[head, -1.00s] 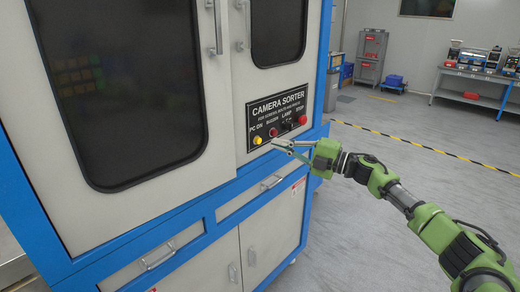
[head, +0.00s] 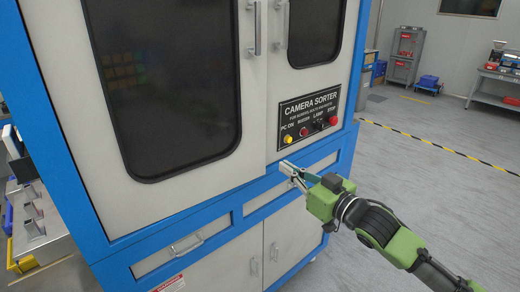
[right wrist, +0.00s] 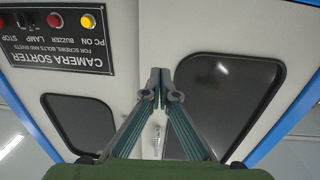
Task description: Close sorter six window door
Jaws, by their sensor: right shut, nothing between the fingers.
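The sorter has a large door with a dark window (head: 165,80) and a vertical metal handle (head: 254,28) at its right edge. A second, narrower door with a dark window (head: 314,32) stands to its right, with its own handle (head: 281,22). Both doors look flush with the blue frame. My right gripper (head: 286,168) is shut and empty, in front of the sorter below the control panel. In the right wrist view, its fingertips (right wrist: 159,82) meet in front of the upside-down doors. No left gripper shows.
The control panel (head: 309,117) has a yellow button and red buttons close above my right gripper. Drawer handles (head: 185,243) project below. A bench with parts (head: 35,225) stands at the left. Open floor (head: 430,205) lies at the right.

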